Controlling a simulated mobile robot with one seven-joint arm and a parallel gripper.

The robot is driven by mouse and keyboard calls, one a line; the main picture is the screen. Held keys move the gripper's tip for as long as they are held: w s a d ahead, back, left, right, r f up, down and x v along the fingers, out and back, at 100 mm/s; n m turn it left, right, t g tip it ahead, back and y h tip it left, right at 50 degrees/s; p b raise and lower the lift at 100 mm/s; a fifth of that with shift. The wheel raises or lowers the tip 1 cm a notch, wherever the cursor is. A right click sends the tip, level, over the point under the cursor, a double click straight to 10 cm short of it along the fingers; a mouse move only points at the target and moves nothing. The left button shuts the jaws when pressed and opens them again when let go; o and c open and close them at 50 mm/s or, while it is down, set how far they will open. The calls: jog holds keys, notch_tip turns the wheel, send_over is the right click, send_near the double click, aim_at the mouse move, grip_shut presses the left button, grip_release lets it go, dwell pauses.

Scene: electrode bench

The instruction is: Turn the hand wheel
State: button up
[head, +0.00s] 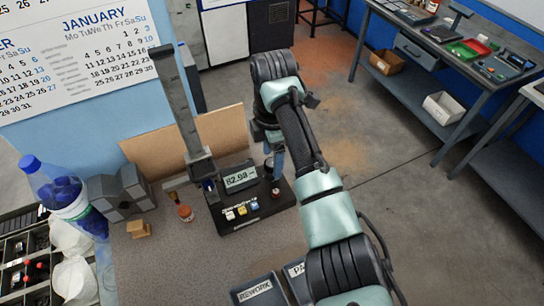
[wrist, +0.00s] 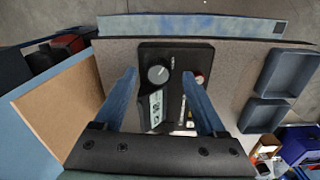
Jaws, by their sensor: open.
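A dark instrument base (head: 258,218) with a lit display (head: 240,178) reading about 82.90 stands on the grey bench top. In the wrist view, a round grey knob with a pale mark (wrist: 157,74), which looks like the hand wheel, sits on the black base. My gripper (wrist: 160,76) is open and points down at it, with one blue finger on each side of the knob in the picture. I cannot tell whether the fingers touch it or how far above it they are. In the head view my gripper (head: 274,155) hangs over the base's far right end and hides the knob.
A tall grey column (head: 178,105) rises at the base's left. A brown board (head: 190,143) stands behind. Grey V-shaped blocks (head: 122,192), a small brush (head: 184,210) and a bottle (head: 62,192) are left. Trays labelled REWORK (head: 262,291) and another lie in front.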

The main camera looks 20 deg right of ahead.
jog(key=shift+w+f, duration=0.1)
jog(key=shift+f, duration=0.6)
grip_shut()
